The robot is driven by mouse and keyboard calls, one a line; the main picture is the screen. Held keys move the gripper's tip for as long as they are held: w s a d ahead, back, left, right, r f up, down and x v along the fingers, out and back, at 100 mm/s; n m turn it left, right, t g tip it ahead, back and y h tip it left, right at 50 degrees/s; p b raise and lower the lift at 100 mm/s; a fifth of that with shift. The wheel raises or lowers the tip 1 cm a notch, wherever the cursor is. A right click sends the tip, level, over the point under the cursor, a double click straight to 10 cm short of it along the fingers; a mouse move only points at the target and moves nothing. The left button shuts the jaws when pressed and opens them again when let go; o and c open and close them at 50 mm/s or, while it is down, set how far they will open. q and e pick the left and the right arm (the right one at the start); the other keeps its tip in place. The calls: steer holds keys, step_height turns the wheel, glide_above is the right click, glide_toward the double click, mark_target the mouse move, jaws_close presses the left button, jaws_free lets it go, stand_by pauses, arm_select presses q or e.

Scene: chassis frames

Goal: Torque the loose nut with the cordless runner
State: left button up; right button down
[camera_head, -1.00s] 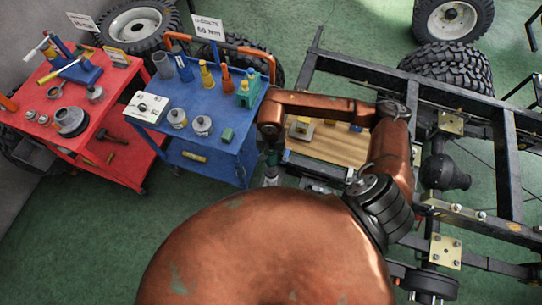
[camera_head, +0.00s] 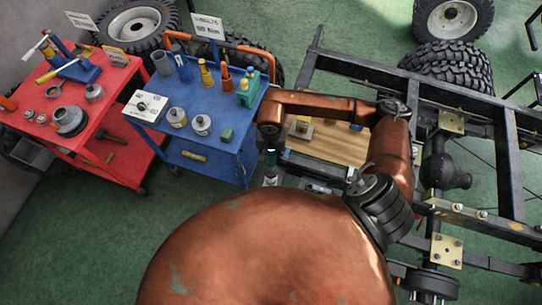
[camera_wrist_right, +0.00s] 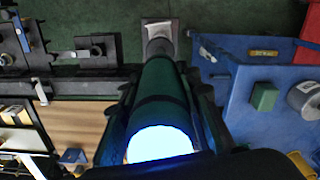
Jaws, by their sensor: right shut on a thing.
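My right gripper (camera_wrist_right: 165,110) is shut on the cordless runner (camera_wrist_right: 160,80), a dark green cylinder with a black band and a glowing white-blue end, seen in the right wrist view. Its dark neck leads away from the wrist to a pale grey block-like part (camera_wrist_right: 158,30). In the head view the runner (camera_head: 271,158) hangs below my right wrist, between the blue cart and the vehicle frame; the gripper is mostly hidden there. Nuts or bolts (camera_head: 458,207) show on the frame rail; I cannot tell which is loose. My left gripper is not in view.
A blue cart (camera_head: 222,105) with cans, bottles and a white box stands left of the runner. A red cart (camera_head: 105,100) with tools stands farther left. The black chassis frame (camera_head: 508,165) fills the right side, near a wooden board (camera_head: 335,148). Green floor is open in front of the carts.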

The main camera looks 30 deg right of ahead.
steer(key=shift+f+b, duration=0.1)
steer(key=shift+b, duration=0.3)
stand_by(0.4)
stand_by(0.4)
steer(key=shift+r, duration=1.75)
steer(key=shift+r+p, duration=1)
steer(key=shift+r, duration=1.4)
steer(key=shift+a, duration=0.1)
